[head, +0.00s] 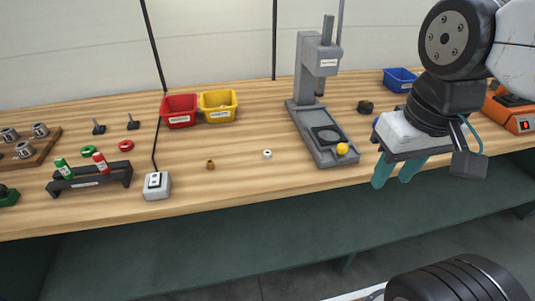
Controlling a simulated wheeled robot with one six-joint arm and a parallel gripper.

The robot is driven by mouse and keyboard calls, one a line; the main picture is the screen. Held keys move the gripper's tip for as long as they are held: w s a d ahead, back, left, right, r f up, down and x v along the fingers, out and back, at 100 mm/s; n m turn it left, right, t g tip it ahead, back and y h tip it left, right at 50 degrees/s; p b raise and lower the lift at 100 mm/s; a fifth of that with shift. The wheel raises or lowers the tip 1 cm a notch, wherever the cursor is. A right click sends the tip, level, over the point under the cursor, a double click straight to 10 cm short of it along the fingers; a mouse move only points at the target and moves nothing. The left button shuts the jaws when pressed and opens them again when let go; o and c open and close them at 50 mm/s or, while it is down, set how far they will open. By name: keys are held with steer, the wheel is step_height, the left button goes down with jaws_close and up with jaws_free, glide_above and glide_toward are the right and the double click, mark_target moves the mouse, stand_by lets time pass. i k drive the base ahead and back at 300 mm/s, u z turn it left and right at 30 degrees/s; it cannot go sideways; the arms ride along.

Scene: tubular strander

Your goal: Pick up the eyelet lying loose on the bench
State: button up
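A small white ring-shaped piece (267,154), which looks like the eyelet, lies loose on the wooden bench (235,185), left of the grey press. A small brown-gold piece (210,165) lies loose to its left; its exact form is too small to tell. My gripper (396,174) hangs at the right, in front of the bench's front edge as seen here. Its two teal fingers point down and stand apart with nothing between them. It is well to the right of the white piece and not touching it.
The grey press (327,95) stands between the white piece and my gripper, with a yellow ball (342,149) at its base. Red (180,110) and yellow (218,106) bins stand behind. A switch box (157,186) is at the left. Bench around the white piece is clear.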

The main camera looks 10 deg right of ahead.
mark_target(266, 153)
steer(key=z, duration=2.9)
steer(key=k, duration=1.15)
steer(key=u, duration=1.75)
